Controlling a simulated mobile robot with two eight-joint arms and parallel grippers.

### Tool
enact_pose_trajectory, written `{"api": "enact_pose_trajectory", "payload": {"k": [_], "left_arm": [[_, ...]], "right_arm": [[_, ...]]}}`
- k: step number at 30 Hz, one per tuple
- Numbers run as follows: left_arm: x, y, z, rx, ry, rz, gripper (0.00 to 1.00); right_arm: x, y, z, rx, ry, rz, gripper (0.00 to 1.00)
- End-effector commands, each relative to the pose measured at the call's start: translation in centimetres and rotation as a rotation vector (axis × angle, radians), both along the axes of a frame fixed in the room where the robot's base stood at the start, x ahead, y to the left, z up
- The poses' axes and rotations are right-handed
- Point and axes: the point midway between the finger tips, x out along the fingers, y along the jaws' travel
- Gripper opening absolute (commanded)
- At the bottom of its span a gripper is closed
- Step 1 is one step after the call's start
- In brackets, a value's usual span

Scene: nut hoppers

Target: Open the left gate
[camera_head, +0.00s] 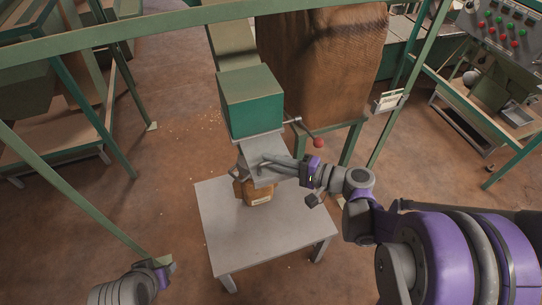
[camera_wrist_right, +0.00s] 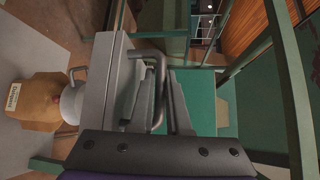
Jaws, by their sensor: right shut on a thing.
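A green hopper box (camera_head: 250,100) stands above a small table, with a grey metal chute (camera_head: 262,150) below it. My right gripper (camera_head: 266,163) is in front of the chute. In the right wrist view its fingers (camera_wrist_right: 160,105) are shut on a bent grey bar handle (camera_wrist_right: 158,62) beside a grey metal plate (camera_wrist_right: 108,85). How far the gate is open cannot be told. A brown bag (camera_head: 258,193) with a label sits under the chute, partly hidden; it also shows in the wrist view (camera_wrist_right: 38,102). My left gripper (camera_head: 163,268) is low at the left, its fingertips unclear.
The grey table (camera_head: 250,237) has free room at the front. Green frame posts (camera_head: 400,85) and a control panel (camera_head: 505,30) are at the right.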

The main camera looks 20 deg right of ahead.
Motion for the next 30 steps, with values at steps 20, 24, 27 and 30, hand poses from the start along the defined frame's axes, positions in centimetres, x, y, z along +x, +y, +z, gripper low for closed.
{"api": "enact_pose_trajectory", "payload": {"k": [20, 24, 27, 30], "left_arm": [[0.0, 0.0, -0.1, 0.0, 0.001, 0.0, 0.5], [-0.1, 0.0, -0.4, 0.0, 0.003, 0.0, 0.5], [-0.2, 0.0, -0.7, 0.0, 0.004, 0.0, 0.5], [-0.3, 0.0, -0.9, 0.0, 0.005, 0.0, 0.5]], "right_arm": [[-0.5, -0.7, 0.1, -0.001, 0.0, -0.003, 0.45], [-2.1, -2.6, 0.3, -0.001, 0.001, -0.006, 0.45], [-3.6, -4.1, 0.6, -0.001, 0.001, -0.007, 0.45], [-4.9, -5.5, 0.8, -0.001, 0.001, -0.006, 0.45]]}}
